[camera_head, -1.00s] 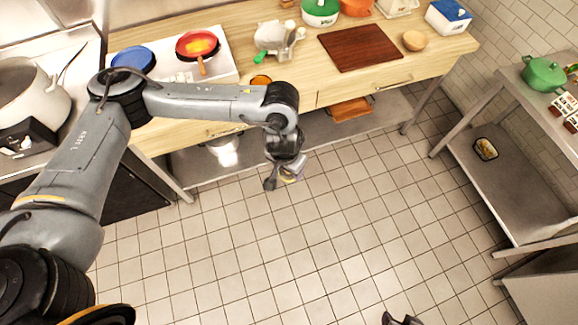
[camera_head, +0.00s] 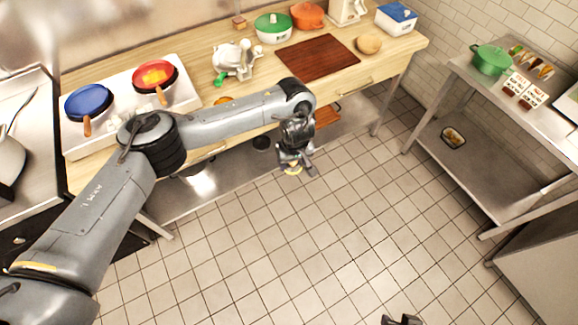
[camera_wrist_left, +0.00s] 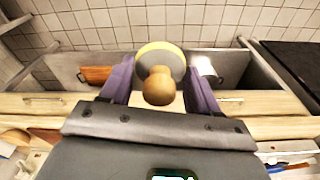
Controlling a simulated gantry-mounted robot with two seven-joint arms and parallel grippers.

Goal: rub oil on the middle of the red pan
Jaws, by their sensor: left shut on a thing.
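The red pan (camera_head: 170,76) sits on a white stove top at the left of the wooden counter, with an orange-yellow patch (camera_head: 156,77) in its middle and its handle toward me. My left gripper (camera_head: 296,166) hangs over the floor in front of the counter, well right of the pan and apart from it. It is shut on a round pad with a wooden knob (camera_wrist_left: 158,86) and a yellowish rim; the knob shows between the fingers in the left wrist view. Part of my right gripper (camera_head: 401,320) shows at the bottom edge; its jaws are unclear.
A blue pan (camera_head: 88,101) sits left of the red one on the white stove top (camera_head: 190,98). A cutting board (camera_head: 318,57), a wooden bowl (camera_head: 368,44) and several pots stand along the counter. A side table at right holds a green pot (camera_head: 490,60). The tiled floor is clear.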

